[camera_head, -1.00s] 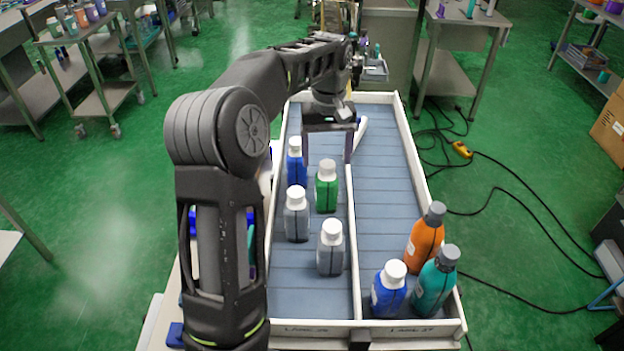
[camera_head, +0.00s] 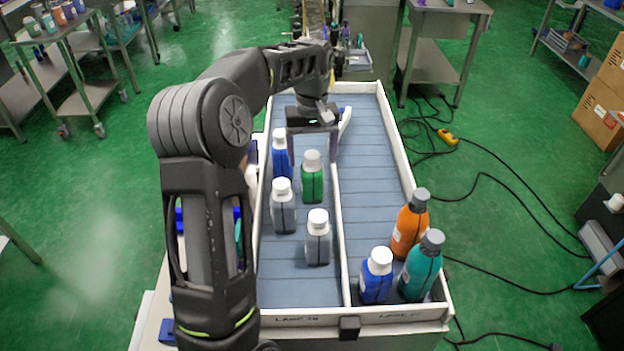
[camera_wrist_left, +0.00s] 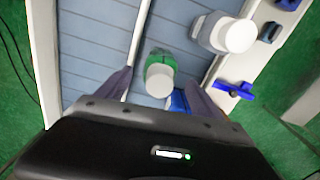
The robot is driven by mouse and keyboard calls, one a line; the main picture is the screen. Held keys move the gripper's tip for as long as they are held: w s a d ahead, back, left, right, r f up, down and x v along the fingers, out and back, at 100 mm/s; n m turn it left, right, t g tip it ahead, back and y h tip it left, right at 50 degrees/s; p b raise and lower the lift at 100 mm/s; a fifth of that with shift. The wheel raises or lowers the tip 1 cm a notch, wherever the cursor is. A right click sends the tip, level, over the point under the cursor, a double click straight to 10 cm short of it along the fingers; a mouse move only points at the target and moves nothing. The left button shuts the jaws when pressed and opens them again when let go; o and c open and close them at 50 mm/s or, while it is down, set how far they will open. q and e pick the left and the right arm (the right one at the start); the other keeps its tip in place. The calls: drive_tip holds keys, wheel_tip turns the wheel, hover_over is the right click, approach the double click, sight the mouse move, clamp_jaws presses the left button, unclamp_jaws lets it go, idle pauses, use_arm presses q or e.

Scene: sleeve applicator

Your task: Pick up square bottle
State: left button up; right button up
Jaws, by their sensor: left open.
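Several white-capped bottles stand upright in the left lane of the tray: a blue one (camera_head: 281,158), a green one (camera_head: 312,182) and two grey ones, one left (camera_head: 283,212) and one nearer (camera_head: 317,245). I cannot tell for sure which is the square bottle. My left gripper (camera_head: 313,152) is open and points down just beyond the green bottle, holding nothing. In the left wrist view, the green bottle (camera_wrist_left: 160,74) shows between the two fingers, slightly ahead, with part of the blue bottle (camera_wrist_left: 180,101) by the right finger. My right gripper is out of view.
The white-walled tray (camera_head: 398,150) has a middle divider (camera_head: 340,220). At the right lane's near end stand an orange bottle (camera_head: 410,226), a teal bottle (camera_head: 422,266) and another blue bottle (camera_head: 377,277). The right lane's far part is clear. Cables lie on the green floor.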

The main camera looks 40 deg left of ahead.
sight(312, 169)
use_arm(q)
wheel_tip(312, 169, down, 5)
drive_tip(key=shift+p, duration=0.7)
clamp_jaws()
idle(0.7)
